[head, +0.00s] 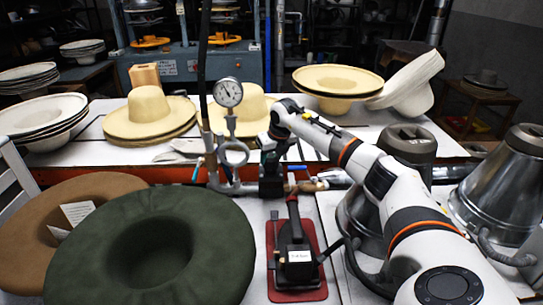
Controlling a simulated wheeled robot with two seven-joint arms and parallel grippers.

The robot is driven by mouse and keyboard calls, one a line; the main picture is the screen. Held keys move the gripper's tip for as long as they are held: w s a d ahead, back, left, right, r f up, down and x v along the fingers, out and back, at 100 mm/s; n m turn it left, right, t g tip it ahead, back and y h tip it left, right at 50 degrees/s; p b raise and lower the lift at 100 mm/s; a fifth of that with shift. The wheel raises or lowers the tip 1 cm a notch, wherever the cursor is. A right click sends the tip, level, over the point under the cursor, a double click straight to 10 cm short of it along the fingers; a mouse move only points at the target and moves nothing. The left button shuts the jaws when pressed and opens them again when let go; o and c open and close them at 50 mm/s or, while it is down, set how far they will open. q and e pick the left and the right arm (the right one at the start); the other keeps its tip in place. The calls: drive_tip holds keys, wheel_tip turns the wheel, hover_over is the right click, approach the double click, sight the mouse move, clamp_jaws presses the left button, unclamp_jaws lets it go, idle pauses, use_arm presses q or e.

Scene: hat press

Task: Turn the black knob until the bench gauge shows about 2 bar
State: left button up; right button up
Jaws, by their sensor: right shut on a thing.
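The bench gauge (228,92) is a round white dial with a dark rim on an upright pipe fitting, left of my right gripper. Its needle and scale are too small to read surely. My right arm reaches in from the right, and its gripper (270,186) points down at the pipework right of the gauge. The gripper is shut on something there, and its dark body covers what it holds. The black knob cannot be made out apart from the dark gripper. My left gripper is not in view.
A green hat (150,250) and a brown hat (35,215) fill the front left. A black iron (296,250) sits on a red pad (315,292) below the pipework. Straw hats (150,112) stand behind. Metal hat forms (500,185) stand at the right.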

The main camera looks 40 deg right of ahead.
drive_tip(key=n+y, duration=0.1)
drive_tip(key=n, duration=0.1)
drive_tip(key=shift+d+n, duration=0.1)
drive_tip(key=shift+n, duration=0.3)
drive_tip(key=o, duration=1)
drive_tip(key=shift+r, duration=0.1)
drive_tip(key=b+v, duration=0.1)
drive_tip(key=v, duration=1.1)
drive_tip(key=shift+s, duration=0.15)
